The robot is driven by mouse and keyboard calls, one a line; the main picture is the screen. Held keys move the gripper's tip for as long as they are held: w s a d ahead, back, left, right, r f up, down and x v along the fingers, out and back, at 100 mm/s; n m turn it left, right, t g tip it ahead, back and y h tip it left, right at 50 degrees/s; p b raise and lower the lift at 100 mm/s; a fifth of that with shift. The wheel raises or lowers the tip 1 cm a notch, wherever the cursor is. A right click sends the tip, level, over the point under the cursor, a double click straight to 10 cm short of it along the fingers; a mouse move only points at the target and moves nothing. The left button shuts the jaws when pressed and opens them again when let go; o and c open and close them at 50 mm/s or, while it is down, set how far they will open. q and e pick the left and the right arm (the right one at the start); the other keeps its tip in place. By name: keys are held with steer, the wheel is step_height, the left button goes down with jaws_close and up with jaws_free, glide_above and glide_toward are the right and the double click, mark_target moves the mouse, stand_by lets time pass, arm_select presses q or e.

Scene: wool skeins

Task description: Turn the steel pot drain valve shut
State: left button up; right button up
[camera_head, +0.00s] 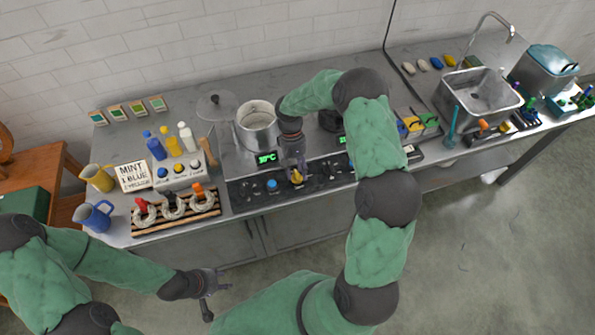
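The steel pot (254,134) stands on the cooktop at the back, open at the top, with a pale inside. No drain valve can be made out clearly on it; my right arm covers its right side. My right gripper (296,170) points down at the front panel, right of and in front of the pot. Its fingertips are at a small yellow knob or handle (297,178); whether they touch or grip it is too small to tell. My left gripper (213,290) is open and empty, in front of the counter over the floor.
The black control panel (330,171) has a blue knob (271,184) and green displays. A lid (215,106) lies left of the pot. A wooden rack (176,222) with wool skeins, bottles and jugs crowds the left counter. A sink (478,95) is at right.

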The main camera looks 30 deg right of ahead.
steer(key=v, duration=1.1)
steer(key=shift+r, duration=0.25)
steer(key=shift+w, duration=0.1)
